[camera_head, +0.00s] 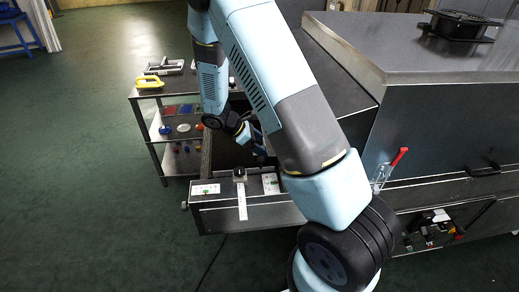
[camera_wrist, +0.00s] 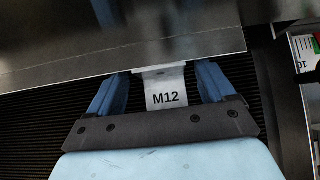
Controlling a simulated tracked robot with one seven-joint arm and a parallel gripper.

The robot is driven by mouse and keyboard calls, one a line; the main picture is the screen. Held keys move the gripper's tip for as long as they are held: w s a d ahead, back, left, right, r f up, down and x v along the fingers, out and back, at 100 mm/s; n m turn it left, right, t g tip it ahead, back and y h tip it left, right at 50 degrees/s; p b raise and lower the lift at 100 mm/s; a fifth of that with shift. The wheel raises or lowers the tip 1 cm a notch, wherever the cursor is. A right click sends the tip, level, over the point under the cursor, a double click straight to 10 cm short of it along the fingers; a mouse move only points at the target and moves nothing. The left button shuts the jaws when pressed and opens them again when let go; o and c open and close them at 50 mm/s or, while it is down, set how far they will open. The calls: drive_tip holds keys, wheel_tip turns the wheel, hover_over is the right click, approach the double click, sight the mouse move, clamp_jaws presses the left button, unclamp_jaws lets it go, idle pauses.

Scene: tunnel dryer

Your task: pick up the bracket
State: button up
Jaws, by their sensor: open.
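In the wrist view, my gripper (camera_wrist: 163,71) is open, with one blue finger on each side of a light grey metal piece marked M12, which looks like the bracket (camera_wrist: 166,91). The bracket lies over a black ribbed belt (camera_wrist: 45,128). Its far part is hidden under a dark metal edge. I see gaps beside it and cannot tell whether either finger touches it. In the head view, my gripper (camera_head: 256,143) is low in the dark opening beside the dryer, partly hidden by my arm; the bracket cannot be made out there.
A dark metal panel (camera_wrist: 120,35) overhangs the fingers closely. The steel dryer housing (camera_head: 440,120) fills the right. A ledge with a ruler (camera_head: 242,200) crosses the front. A shelf cart (camera_head: 150,125) holding several small parts stands at left.

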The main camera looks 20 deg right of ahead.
drive_tip(key=c, duration=1.2)
